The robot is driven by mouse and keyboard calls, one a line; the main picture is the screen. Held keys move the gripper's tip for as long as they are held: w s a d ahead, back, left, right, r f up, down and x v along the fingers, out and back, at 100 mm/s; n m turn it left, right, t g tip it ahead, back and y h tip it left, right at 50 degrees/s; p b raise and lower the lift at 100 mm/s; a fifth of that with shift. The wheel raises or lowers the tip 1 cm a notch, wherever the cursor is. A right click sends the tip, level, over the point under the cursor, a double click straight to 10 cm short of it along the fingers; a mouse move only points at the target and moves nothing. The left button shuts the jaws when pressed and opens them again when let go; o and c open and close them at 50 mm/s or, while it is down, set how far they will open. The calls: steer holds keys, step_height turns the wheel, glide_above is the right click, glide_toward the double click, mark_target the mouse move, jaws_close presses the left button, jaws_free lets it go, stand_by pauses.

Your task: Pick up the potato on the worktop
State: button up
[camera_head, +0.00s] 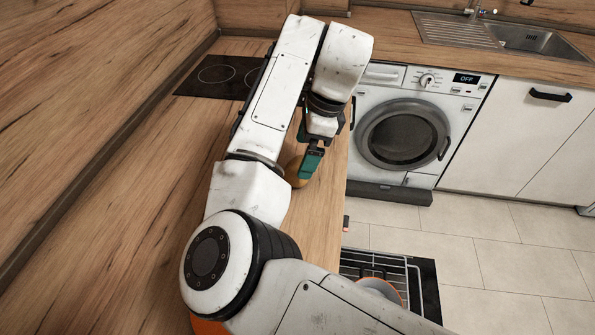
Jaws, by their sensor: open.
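The potato (293,172) is a brownish rounded thing on the worktop (322,210), mostly hidden behind my arm and gripper. Only a small part of it shows, to the left of and just below the fingers. My gripper (307,172) has dark green fingers and points down at the worktop, right beside the potato in the picture. It is open. I cannot tell whether the fingers are around the potato or touching it, as my arm covers much of this spot.
A black hob (222,75) lies at the back of the worktop, and a wooden splashback (75,95) runs along the left. A washing machine (404,135) and a sink (530,38) stand beyond. An open rack holding a pan (385,288) is below the worktop's right edge.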

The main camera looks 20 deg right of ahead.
steer(key=shift+p+x, duration=0.35)
steer(key=shift+x, duration=2.65)
steer(key=shift+d, duration=0.1)
steer(key=c, duration=0.9)
